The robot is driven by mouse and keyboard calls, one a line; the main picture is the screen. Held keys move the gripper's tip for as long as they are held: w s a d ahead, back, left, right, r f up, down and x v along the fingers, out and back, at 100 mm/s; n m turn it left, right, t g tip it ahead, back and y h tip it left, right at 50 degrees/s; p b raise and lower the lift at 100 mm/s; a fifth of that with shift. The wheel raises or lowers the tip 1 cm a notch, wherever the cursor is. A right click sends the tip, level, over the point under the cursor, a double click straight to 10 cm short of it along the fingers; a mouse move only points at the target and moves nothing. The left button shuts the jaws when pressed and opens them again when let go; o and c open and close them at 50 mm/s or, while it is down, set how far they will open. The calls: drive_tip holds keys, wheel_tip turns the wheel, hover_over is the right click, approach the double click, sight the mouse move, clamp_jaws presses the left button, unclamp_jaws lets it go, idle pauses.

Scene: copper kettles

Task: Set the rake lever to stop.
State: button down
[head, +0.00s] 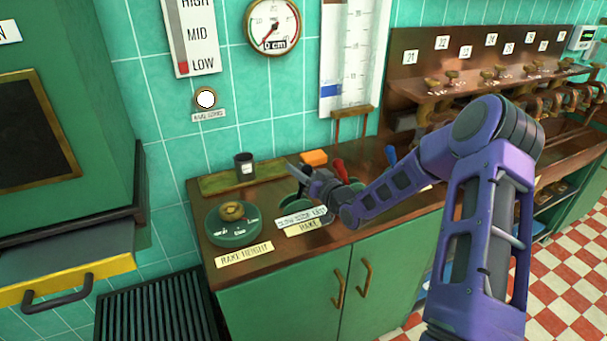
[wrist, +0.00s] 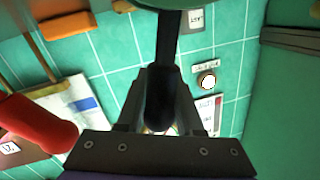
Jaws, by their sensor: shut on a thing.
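The rake lever's black handle (wrist: 168,60) runs down between my fingers in the wrist view, from a green round base at the top edge. My gripper (wrist: 160,115) is shut on its dark rounded end. In the head view my gripper (head: 303,176) is above the counter, behind the RAKE label (head: 307,226), and it hides most of the lever and its green base (head: 285,214). A position label (head: 300,216) sits above the RAKE label; its small words are too blurred to read surely, so I cannot tell which position the lever is at.
The rake height dial (head: 232,224) with a brass knob is left of my gripper. A dark cup (head: 244,166) and an orange block (head: 314,157) stand behind. A red handle (head: 341,169) is close on the right; a blue one (head: 390,154) is farther right.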

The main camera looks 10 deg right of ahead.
drive_tip(key=a+n+b, duration=0.3)
drive_tip(key=shift+s+r+g+h, duration=0.1)
drive_tip(key=shift+s+g+h, duration=0.2)
drive_tip(key=shift+s, duration=0.1)
drive_tip(key=c, duration=0.6)
unclamp_jaws()
drive_tip(key=shift+o, duration=0.2)
drive_tip(key=shift+d, duration=0.1)
drive_tip(key=v, duration=1.7)
drive_tip(key=shift+s, duration=0.2)
